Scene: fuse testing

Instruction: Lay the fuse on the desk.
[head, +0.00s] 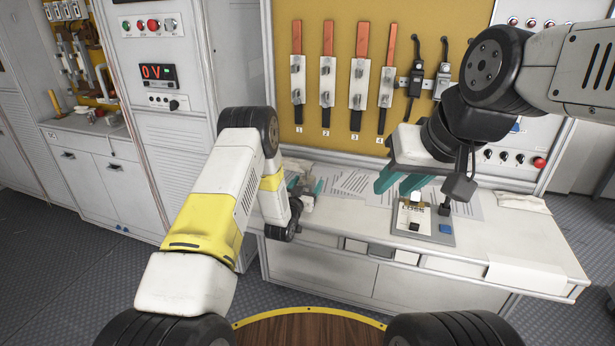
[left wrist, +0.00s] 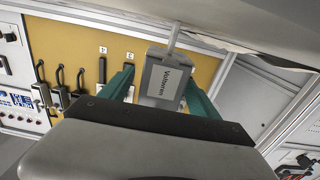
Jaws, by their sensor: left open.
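No loose fuse can be made out with certainty. Several numbered strips with copper-coloured upper ends and white middles (head: 327,75) hang on the yellow board (head: 430,20). My left gripper (head: 305,188) is low over the left part of the desk (head: 350,222). In the left wrist view its teal fingers (left wrist: 158,92) are apart, with a grey labelled box (left wrist: 165,80) showing between them; contact cannot be told. My right gripper (head: 403,182) is over the desk beside a grey panel device (head: 436,232); whether it holds anything is hidden.
Papers (head: 352,184) lie on the desk behind the grippers. Black-handled switches (head: 442,72) are on the board's right. A cabinet with a red "0V" display (head: 158,73) stands at left. The desk's front right is mostly clear, with a white sheet (head: 525,276) at the edge.

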